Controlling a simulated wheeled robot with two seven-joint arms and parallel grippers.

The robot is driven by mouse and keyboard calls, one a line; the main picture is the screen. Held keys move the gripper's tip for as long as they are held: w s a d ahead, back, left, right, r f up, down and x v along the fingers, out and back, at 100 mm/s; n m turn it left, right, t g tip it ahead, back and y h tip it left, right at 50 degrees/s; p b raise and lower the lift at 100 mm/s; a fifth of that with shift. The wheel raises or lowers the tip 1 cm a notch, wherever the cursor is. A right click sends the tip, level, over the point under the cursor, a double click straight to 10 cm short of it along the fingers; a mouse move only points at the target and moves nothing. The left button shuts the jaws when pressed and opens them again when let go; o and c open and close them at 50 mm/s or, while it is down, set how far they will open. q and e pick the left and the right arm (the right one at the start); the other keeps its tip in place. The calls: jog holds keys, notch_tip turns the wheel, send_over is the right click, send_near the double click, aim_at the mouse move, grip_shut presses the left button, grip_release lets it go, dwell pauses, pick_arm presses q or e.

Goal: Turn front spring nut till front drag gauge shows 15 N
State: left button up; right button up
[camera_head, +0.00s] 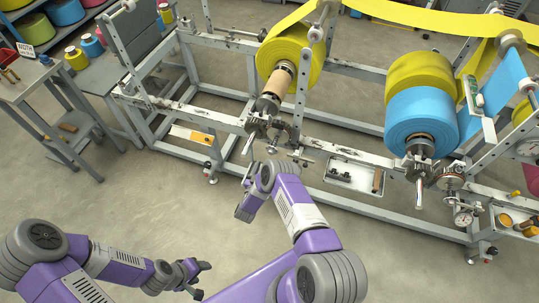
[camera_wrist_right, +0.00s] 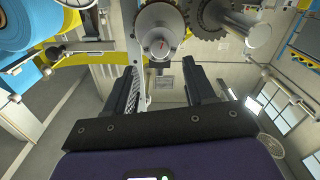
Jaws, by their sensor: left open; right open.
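I cannot tell which small part is the spring nut. My right gripper (camera_head: 243,208) points down, short of the middle spindle. In the right wrist view its fingers (camera_wrist_right: 165,80) are apart and empty, with a round spindle end (camera_wrist_right: 160,42) and toothed gears beyond. My left gripper (camera_head: 202,279) is open and empty above bare floor.
A blue roll (camera_head: 420,118) and a yellow roll (camera_head: 290,52) sit on the grey machine frame (camera_head: 345,153). A handle (camera_head: 419,192) sticks out below the blue roll. A parts tray (camera_head: 353,182) is on the frame. A grey bench (camera_head: 35,80) stands at left. Floor in front is clear.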

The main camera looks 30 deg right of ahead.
aim_at(271, 152)
jog(key=b+x, duration=0.1)
jog(key=x, duration=0.6)
jog(key=shift+w, duration=0.1)
grip_shut()
